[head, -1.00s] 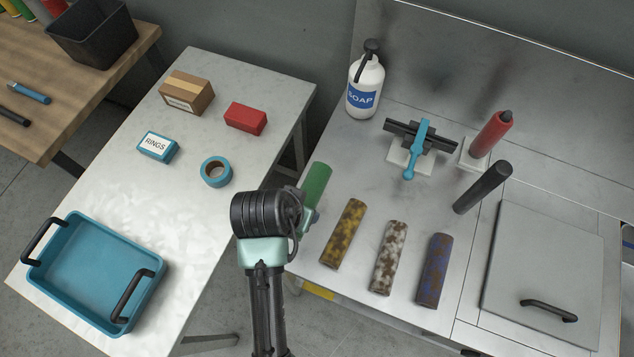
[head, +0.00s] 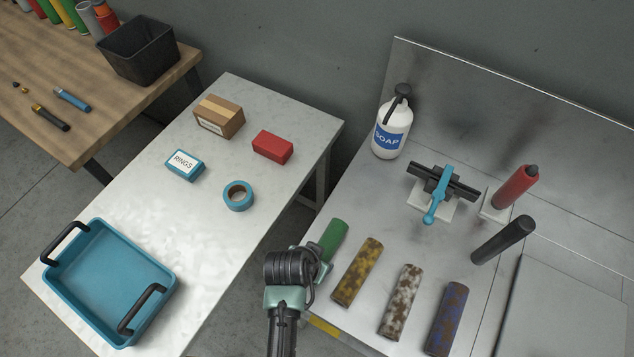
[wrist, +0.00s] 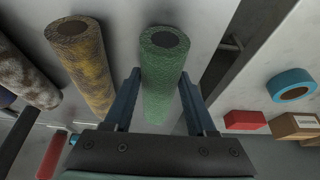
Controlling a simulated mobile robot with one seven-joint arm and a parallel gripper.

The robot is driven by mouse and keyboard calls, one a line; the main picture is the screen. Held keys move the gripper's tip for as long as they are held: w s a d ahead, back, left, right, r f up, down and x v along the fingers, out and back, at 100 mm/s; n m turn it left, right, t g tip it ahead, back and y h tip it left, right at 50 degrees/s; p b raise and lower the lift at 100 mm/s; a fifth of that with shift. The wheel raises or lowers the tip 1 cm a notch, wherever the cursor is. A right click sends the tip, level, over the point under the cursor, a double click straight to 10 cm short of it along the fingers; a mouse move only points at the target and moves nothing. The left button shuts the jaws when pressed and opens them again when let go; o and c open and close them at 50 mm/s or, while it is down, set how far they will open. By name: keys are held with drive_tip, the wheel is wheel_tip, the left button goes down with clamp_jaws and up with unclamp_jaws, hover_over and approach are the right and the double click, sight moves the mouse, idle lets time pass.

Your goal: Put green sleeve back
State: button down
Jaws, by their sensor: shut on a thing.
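The green sleeve (head: 334,240) is at the left end of a row of sleeves, by the left edge of the steel counter (head: 395,340). In the wrist view the green sleeve (wrist: 162,75) lies between the two fingers of my gripper (wrist: 160,88), which is shut on it. My gripper (head: 318,260) covers its near end in the head view. The yellow-brown mottled sleeve (head: 357,272) is just right of it, apart from it. I cannot tell whether the green sleeve touches the counter.
A white-brown sleeve (head: 400,300) and a blue-brown sleeve (head: 446,318) continue the row. Behind stand a soap bottle (head: 392,130), a blue-levered clamp (head: 437,192), a red cylinder (head: 515,186) and a black cylinder (head: 502,240). The left table holds a blue tray (head: 88,308) and boxes.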

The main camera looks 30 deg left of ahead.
drive_tip(key=shift+f, duration=0.1)
drive_tip(key=shift+c, duration=1.1)
unclamp_jaws()
drive_tip(key=shift+r, duration=0.2)
drive_tip(key=v, duration=1.1)
drive_tip(key=shift+s+r, duration=0.15)
drive_tip(key=shift+r, duration=0.25)
